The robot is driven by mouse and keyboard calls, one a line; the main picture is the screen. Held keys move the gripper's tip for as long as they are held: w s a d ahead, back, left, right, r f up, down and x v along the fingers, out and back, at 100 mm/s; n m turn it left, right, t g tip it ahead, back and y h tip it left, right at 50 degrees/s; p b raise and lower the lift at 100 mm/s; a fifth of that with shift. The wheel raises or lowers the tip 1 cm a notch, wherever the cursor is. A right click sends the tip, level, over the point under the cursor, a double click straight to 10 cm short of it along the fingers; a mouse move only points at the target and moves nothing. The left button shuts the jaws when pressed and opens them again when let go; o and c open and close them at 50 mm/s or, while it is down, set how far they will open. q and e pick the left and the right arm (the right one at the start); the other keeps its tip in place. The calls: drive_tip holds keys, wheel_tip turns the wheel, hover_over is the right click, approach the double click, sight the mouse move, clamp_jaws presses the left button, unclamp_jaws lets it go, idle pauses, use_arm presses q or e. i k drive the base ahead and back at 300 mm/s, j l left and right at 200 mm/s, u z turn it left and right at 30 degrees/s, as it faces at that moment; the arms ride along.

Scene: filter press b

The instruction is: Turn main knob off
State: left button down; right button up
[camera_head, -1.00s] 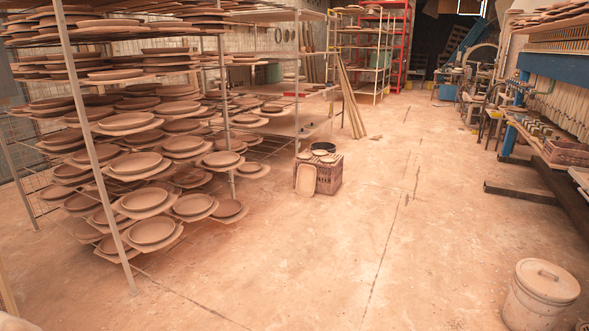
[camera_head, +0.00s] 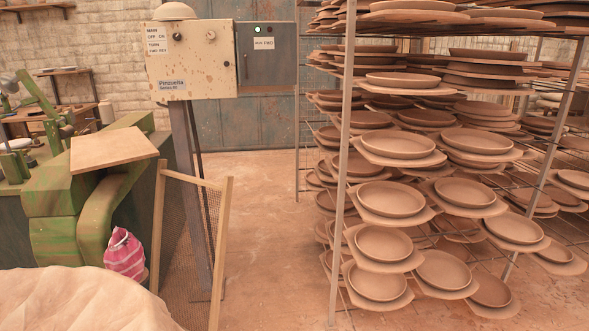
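A cream, speckled control box (camera_head: 200,60) stands on a dark metal post (camera_head: 190,150) in the upper left of the head view. On its front are a dark main knob (camera_head: 177,37) at the left, beside a label that reads like "MAIN OFF ON", and a small lock-like fitting (camera_head: 211,36) at the right. The knob is too small for me to tell its setting. A grey box (camera_head: 268,70) with a small light sits just behind at the right. Neither of my grippers shows in the view.
A rack of clay plates (camera_head: 395,145) fills the right. A wooden mesh frame (camera_head: 190,240) leans in front of the post. A green machine (camera_head: 55,215) and a draped cloth (camera_head: 75,300) stand at the left. Bare floor (camera_head: 270,200) lies between post and rack.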

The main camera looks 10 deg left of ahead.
sight(177, 36)
drive_tip(key=i+j+u, duration=0.1)
drive_tip(key=i+u, duration=0.65)
drive_tip(key=u, duration=0.2)
drive_tip(key=i+l+u, duration=0.2)
drive_tip(key=i+u, duration=0.25)
drive_tip(key=i+l+u, duration=0.2)
drive_tip(key=u, duration=0.25)
drive_tip(key=i+l+u, duration=0.25)
drive_tip(key=l+u, duration=0.25)
